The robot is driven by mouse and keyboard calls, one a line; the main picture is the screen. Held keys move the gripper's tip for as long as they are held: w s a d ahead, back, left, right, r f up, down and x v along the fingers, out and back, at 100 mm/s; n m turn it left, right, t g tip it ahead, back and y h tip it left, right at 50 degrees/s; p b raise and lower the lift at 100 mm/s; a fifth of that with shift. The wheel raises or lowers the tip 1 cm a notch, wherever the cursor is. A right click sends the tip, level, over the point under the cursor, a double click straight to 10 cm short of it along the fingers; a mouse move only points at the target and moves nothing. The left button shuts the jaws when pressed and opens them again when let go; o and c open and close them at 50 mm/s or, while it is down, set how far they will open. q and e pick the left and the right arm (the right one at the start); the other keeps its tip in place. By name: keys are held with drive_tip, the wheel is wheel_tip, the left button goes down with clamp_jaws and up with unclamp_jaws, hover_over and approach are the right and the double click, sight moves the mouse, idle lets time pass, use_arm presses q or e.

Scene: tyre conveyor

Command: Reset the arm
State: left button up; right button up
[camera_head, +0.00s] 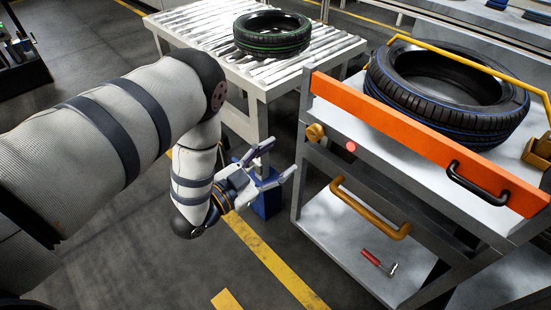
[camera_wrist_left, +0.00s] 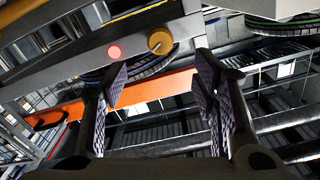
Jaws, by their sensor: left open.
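My left arm comes in from the left in the head view, bent at the elbow with its forearm hanging down. My left gripper (camera_head: 270,162) is open and empty, in the gap between the roller conveyor (camera_head: 258,83) and the orange-railed cart (camera_head: 420,144). It touches nothing that I can see. In the left wrist view its two fingers (camera_wrist_left: 160,90) stand wide apart with nothing between them. My right gripper is not in view.
A green-striped tyre (camera_head: 272,34) lies on the conveyor rollers. A blue-striped tyre (camera_head: 445,92) lies on the cart top, under a yellow bar. A red-handled tool (camera_head: 372,258) is on the lower shelf.

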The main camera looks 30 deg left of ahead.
use_arm(q)
drive_tip(key=shift+s, duration=0.15)
drive_tip(key=s+a+f+n+g+y+p, duration=0.15)
drive_tip(key=s+f+n+g+y, duration=0.35)
drive_tip(key=s+f+g, duration=0.65)
drive_tip(key=s+r+n+g+y+p, duration=0.1)
drive_tip(key=s+n+g, duration=0.2)
drive_tip(key=s, duration=2.6)
drive_tip(key=g, duration=0.5)
drive_tip(key=shift+d+r+p, duration=0.2)
drive_tip(key=shift+p, duration=0.15)
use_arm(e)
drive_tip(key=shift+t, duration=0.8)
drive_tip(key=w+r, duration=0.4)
